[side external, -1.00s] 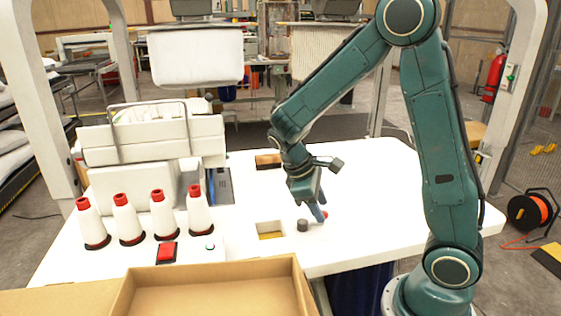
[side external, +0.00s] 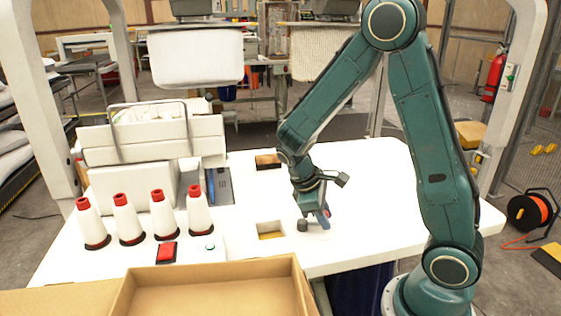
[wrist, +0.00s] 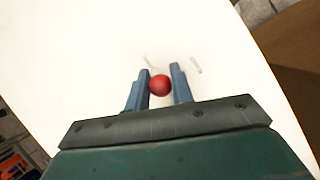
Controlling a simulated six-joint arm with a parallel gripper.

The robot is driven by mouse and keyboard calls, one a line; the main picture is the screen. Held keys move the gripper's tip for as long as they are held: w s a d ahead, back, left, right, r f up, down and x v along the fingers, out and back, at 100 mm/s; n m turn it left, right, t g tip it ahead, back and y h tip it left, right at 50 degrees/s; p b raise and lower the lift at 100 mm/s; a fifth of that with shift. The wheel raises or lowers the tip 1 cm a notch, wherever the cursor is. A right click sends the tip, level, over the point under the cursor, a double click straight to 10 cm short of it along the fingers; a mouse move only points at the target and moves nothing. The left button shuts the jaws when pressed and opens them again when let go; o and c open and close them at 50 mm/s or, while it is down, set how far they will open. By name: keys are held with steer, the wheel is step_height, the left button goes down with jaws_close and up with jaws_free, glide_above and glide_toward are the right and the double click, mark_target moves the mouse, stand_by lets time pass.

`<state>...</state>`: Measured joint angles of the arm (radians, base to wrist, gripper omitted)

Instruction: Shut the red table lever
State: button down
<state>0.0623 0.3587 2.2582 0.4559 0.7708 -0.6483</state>
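The red lever knob (wrist: 159,85) shows in the wrist view between the two blue fingers of my gripper (wrist: 160,86). The fingers stand apart on either side of it, the left one very close to the knob; I cannot tell whether they touch it. In the side view my gripper (side external: 322,216) is low over the white table, at the lever, and only a bit of the red knob (side external: 327,212) shows beside the fingers. The lever's shaft is hidden. A dark round knob (side external: 302,225) stands just left of the fingers.
A square opening (side external: 270,230) in the white table (side external: 370,190) lies left of the lever. Several red-topped thread cones (side external: 163,215), a red button (side external: 166,252) and a cardboard box (side external: 210,290) are further left and in front. The table's right side is clear.

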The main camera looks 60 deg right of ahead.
steer(key=shift+w+d+n+t+h, duration=0.2)
steer(key=shift+w+d+n+t, duration=0.1)
steer(key=shift+n, duration=0.5)
steer(key=shift+w+d+n+t+h, duration=0.2)
steer(key=shift+d+n+t, duration=0.1)
steer(key=shift+n, duration=0.5)
steer(key=c, duration=1.3)
jaws_free()
steer(key=v, duration=1.3)
steer(key=shift+w+a+r, duration=0.15)
steer(key=shift+a+r, duration=0.05)
steer(key=shift+r, duration=0.15)
